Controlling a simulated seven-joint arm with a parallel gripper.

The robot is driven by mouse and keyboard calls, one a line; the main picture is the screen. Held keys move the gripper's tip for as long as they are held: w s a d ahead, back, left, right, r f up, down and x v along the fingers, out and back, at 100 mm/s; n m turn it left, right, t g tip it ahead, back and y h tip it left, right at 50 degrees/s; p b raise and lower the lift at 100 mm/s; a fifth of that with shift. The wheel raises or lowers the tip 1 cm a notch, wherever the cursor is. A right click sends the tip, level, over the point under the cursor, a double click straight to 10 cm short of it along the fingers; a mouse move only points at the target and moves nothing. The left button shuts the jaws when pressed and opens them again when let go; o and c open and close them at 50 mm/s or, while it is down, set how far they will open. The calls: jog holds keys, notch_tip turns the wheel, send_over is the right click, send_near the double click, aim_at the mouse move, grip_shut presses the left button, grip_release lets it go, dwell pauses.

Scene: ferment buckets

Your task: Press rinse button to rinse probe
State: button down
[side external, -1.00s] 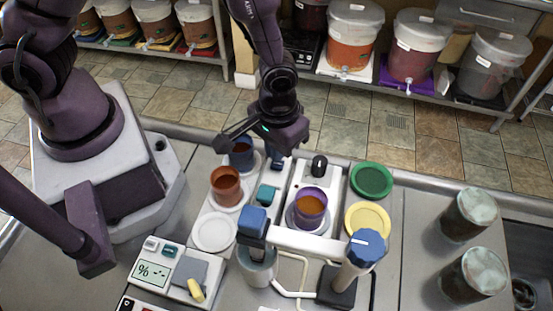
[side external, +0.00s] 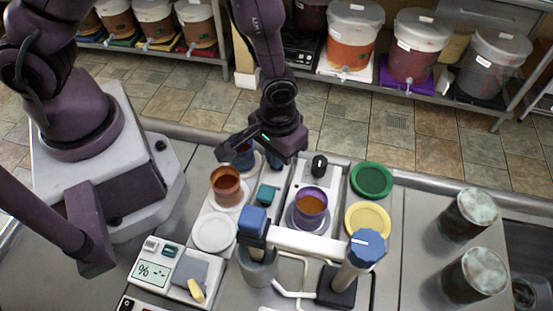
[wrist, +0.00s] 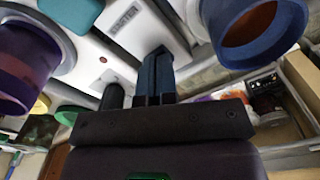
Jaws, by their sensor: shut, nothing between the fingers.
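My gripper (side external: 274,160) is shut and empty, its blue fingers together in the wrist view (wrist: 157,72). It hangs at the far end of the workspace, beside a blue cup (side external: 241,160) that it partly covers. A teal block (side external: 267,193) stands in front of it, apart from the fingers; it also shows at the top left of the wrist view (wrist: 75,10). No label on it is readable. A blue-topped probe holder (side external: 253,222) sits on a white arm above a grey cup (side external: 257,270). The probe tip is hidden.
A purple cup (side external: 311,203) of orange liquid stands on the stirrer, behind it a black knob (side external: 319,166). An orange-brown cup (side external: 227,185) stands left of the teal block. A blue-capped post (side external: 365,250) rises at front right. A percent meter (side external: 160,270) lies front left.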

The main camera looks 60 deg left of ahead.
jog(key=shift+f, duration=0.35)
jog(key=shift+r, duration=3.05)
